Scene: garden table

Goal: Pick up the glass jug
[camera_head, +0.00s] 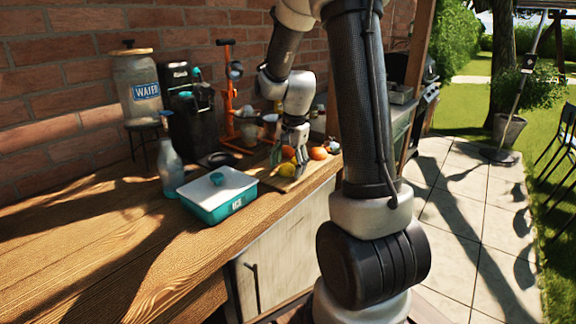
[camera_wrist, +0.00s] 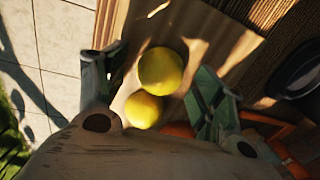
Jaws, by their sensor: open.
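A clear glass bottle-shaped vessel (camera_head: 170,165) stands upright on the wooden counter, left of the ice box, in the head view. It may be the glass jug; I cannot tell for sure. A larger glass dispenser labelled as water (camera_head: 138,90) stands behind it on a stand. My gripper (camera_head: 290,157) points down over the cutting board, well to the right of both. In the wrist view my gripper (camera_wrist: 158,78) is open, with two yellow lemons (camera_wrist: 160,71) showing between its fingers. Neither glass vessel shows in the wrist view.
A black coffee machine (camera_head: 187,110) and an orange press (camera_head: 229,95) stand behind. Oranges (camera_head: 318,153) lie beside my gripper. The counter's left front is clear.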

